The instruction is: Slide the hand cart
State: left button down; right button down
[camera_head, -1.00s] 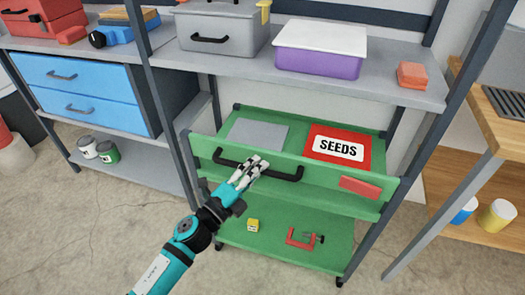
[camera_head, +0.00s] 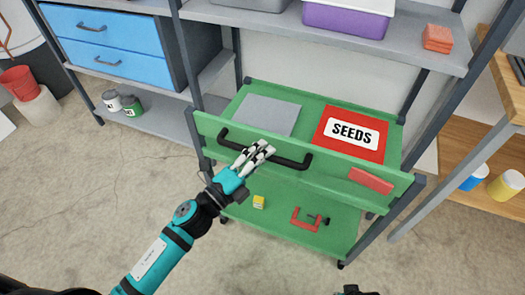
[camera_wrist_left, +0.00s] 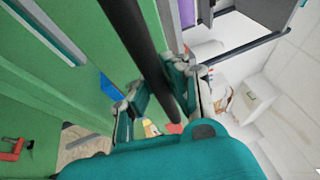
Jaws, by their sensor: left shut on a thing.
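The green hand cart (camera_head: 237,148) has two levels and a black bar handle (camera_head: 290,161) on its front panel. It stands beneath the grey shelf, between dark posts. My left gripper (camera_head: 262,150) reaches in from the left and is shut on the handle near its middle. In the left wrist view, the handle (camera_wrist_left: 150,50) runs between the fingers of my gripper (camera_wrist_left: 160,95), close to the green panel (camera_wrist_left: 75,60).
The cart carries a red SEEDS packet (camera_head: 350,152), a grey plate (camera_head: 263,114), a red block (camera_head: 371,180), a yellow cube (camera_head: 258,201) and a red clamp (camera_head: 305,222). A wooden bench (camera_head: 463,140) stands right. Concrete floor (camera_head: 90,200) in front is clear.

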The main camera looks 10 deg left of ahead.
pick_arm(q)
jog(key=shift+f, duration=0.2)
jog(key=c, duration=1.2)
grip_release()
jog(key=shift+r, duration=0.1)
jog(key=shift+c, duration=0.2)
jog(key=v, duration=1.2)
